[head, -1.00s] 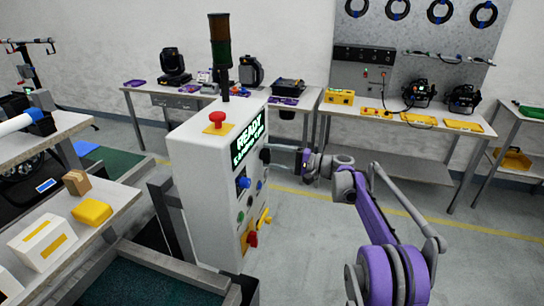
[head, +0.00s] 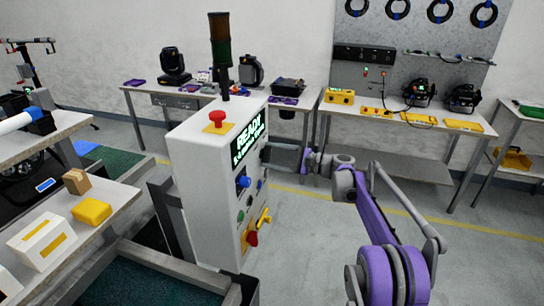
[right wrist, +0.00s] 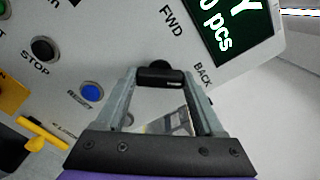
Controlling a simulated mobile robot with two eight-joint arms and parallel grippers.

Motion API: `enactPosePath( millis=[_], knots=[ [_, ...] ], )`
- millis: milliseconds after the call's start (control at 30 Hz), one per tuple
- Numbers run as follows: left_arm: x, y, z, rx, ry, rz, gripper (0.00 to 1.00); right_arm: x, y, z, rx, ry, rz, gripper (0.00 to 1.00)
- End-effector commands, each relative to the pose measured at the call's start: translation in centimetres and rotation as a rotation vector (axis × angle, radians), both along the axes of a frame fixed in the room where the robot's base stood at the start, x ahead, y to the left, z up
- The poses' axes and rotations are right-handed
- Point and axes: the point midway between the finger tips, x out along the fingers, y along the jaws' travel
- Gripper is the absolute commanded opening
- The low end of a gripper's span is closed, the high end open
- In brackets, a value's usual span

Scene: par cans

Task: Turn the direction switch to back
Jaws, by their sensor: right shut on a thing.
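The direction switch (right wrist: 160,78) is a black knob on the white control cabinet (head: 208,180). In the right wrist view it sits between the labels FWD and BACK, its black bar lying level in the picture. My right gripper (right wrist: 160,80) is shut on the switch, one finger at each end of the bar. In the head view my right gripper (head: 268,154) reaches the panel from the right, below the green READY screen (head: 248,138), and mostly hides the switch. I cannot tell which label the knob points to. My left gripper is not in view.
A red emergency button (head: 217,117) tops the cabinet. Black STOP (right wrist: 43,49) and blue RESET (right wrist: 91,92) buttons and a yellow lever (right wrist: 42,133) are near the gripper. A workbench (head: 420,120) stands behind. The floor to the right is clear.

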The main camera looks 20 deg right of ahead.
Motion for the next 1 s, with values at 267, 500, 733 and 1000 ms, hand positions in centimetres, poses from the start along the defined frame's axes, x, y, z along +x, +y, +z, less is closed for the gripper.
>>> enactPosePath(
  millis=[267, 500, 733, 1000],
  knots=[
    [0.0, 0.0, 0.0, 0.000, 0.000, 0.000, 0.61, 0.0, 0.0, 0.0, 0.005, 0.008, -0.001, 0.14],
    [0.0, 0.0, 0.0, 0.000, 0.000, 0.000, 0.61, 0.0, 0.0, 0.0, 0.005, 0.008, -0.001, 0.86],
    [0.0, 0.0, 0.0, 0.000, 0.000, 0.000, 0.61, 0.0, 0.0, 0.0, 0.004, 0.007, 0.000, 1.00],
    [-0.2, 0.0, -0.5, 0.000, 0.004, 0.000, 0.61, -1.0, -1.7, -0.1, 0.003, 0.007, -0.003, 1.00]
  ],
)
